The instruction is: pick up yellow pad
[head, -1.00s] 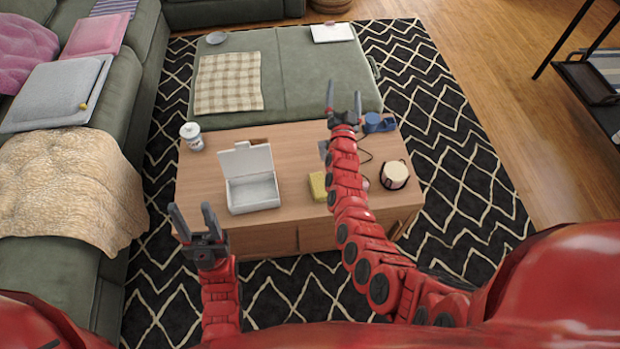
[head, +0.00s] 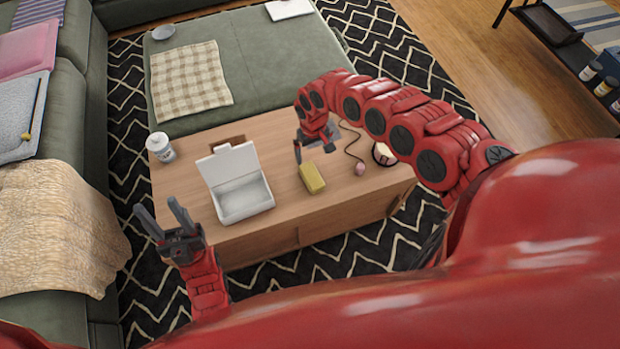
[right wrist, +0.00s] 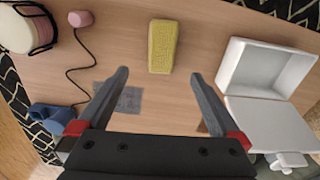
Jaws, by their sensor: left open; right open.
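The yellow pad (head: 312,178) is a small block lying on the wooden table (head: 290,225), to the right of the open white box. It also shows in the right wrist view (right wrist: 163,46), beyond and roughly between the fingertips. My right gripper (head: 298,150) points down just behind the pad in the head view. In the right wrist view its fingers (right wrist: 158,82) are spread and empty, apart from the pad. My left gripper (head: 160,222) is open and empty, off the table's front left corner.
The white box (head: 243,203) with raised lid stands left of the pad. A white jar (head: 160,147) is at the table's left. A pink object (right wrist: 80,18) on a dark cord, a blue object (right wrist: 52,117) and a round drum-like item (right wrist: 28,30) lie on the pad's other side.

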